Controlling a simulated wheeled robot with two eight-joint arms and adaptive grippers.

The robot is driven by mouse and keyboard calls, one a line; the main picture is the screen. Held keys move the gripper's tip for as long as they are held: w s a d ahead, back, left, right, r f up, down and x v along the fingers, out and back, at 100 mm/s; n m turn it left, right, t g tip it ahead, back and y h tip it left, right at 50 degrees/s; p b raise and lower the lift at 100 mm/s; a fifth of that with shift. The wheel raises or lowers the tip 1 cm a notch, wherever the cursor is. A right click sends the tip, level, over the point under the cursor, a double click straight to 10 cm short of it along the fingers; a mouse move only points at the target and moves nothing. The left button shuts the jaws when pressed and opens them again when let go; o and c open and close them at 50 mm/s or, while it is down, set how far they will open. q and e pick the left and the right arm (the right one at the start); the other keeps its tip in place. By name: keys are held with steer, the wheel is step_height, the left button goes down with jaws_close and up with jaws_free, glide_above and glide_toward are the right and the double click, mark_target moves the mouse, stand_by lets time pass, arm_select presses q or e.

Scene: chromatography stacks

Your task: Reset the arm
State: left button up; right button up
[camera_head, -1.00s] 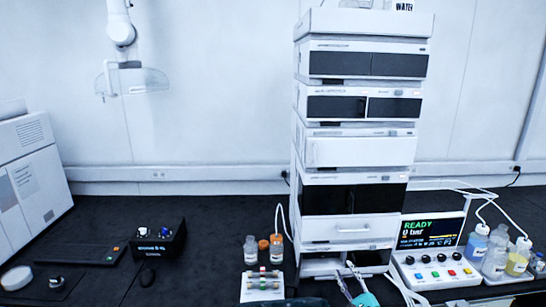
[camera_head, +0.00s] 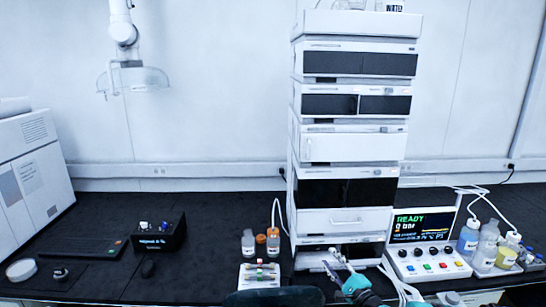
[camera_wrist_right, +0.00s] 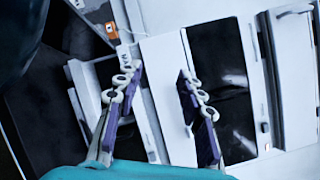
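My right gripper (camera_head: 334,262) is low in the head view, in front of the bottom of the chromatography stack (camera_head: 344,218). In the right wrist view the right gripper (camera_wrist_right: 156,82) has its two purple-and-grey fingers spread apart, with nothing between them. Behind the fingers the stack's white panels and dark doors (camera_wrist_right: 221,80) show tilted. My left gripper is in neither view.
A control box (camera_head: 427,262) reading READY stands right of the stack, beside several bottles (camera_head: 489,242). A vial rack (camera_head: 260,275) and small bottles (camera_head: 249,241) stand left. A black device (camera_head: 159,239) is further left, with bare bench between.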

steer(key=s+a+r+n+g, duration=0.5)
steer(key=s+a+r+n, duration=0.25)
steer(key=s, duration=0.25)
steer(key=s+a+n+g+h, duration=0.2)
steer(key=s+n, duration=0.2)
steer(key=s, duration=0.6)
steer(key=s+d+f+n+g+h, duration=0.2)
steer(key=s+d+f+n+h, duration=0.15)
steer(key=s, duration=0.75)
steer(key=s+d+f+n+g+h, duration=0.1)
steer(key=s+d+f+n+h, duration=0.2)
steer(key=s, duration=0.7)
step_height(320, 180, down, 9)
steer(key=b, duration=1)
steer(key=shift+w+d, duration=0.2)
